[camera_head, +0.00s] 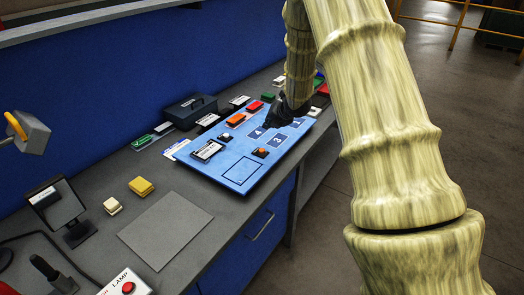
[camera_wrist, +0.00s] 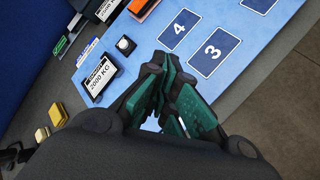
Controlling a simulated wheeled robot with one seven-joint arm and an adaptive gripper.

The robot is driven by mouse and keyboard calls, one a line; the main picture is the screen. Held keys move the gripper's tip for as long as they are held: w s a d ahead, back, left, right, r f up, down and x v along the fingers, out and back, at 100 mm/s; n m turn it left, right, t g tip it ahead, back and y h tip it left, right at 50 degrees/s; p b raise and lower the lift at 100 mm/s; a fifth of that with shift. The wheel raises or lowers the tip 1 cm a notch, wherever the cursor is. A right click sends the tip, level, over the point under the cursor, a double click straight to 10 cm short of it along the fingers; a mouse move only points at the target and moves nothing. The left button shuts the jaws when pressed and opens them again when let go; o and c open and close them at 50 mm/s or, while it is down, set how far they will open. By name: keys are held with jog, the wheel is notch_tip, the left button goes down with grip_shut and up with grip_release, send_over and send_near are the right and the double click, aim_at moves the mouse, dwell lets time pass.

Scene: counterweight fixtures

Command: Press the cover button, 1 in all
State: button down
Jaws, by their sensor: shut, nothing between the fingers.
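The blue board (camera_head: 190,166) lies on the bench. It carries a small black button with a white cap (camera_head: 225,137), which also shows in the wrist view (camera_wrist: 125,45), and a black button with an orange cap (camera_head: 260,152). I cannot read which one is the cover button. My gripper (camera_head: 272,122) is shut and empty, over the board's far part. In the wrist view its green-padded fingers (camera_wrist: 162,68) point toward cards 4 and 3.
Printed cards 4 (camera_wrist: 180,28) and 3 (camera_wrist: 214,54) lie on the board. A black case (camera_head: 190,108) and several coloured blocks stand behind it. A grey mat (camera_head: 165,230), yellow block (camera_head: 141,187) and red LAMP button (camera_head: 128,287) are nearer. My arm covers the right side.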

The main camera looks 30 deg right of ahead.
jog(key=b, duration=0.2)
send_over(262, 150)
jog(key=w+d, duration=0.1)
jog(key=f, duration=0.5)
jog(key=shift+w+f, duration=0.2)
jog(key=shift+f, duration=0.2)
jog(key=shift+s+d+f+b, duration=0.15)
jog(key=shift+s+f+b, duration=0.6)
jog(key=shift+f+b, duration=0.25)
jog(key=shift+s+f+b, duration=0.15)
jog(key=shift+s+b, duration=0.15)
jog(key=shift+b, duration=0.1)
jog(key=shift+w+f+b, duration=0.2)
jog(key=shift+w+f, duration=0.2)
jog(key=shift+f, duration=0.2)
jog(key=shift+w+f+b, duration=0.2)
jog(key=shift+w+f, duration=0.15)
jog(key=shift+f, duration=0.25)
jog(key=shift+s+r, duration=0.4)
jog(key=shift+w+f, duration=0.2)
jog(key=shift+s+r, duration=0.1)
jog(key=shift+r, duration=0.05)
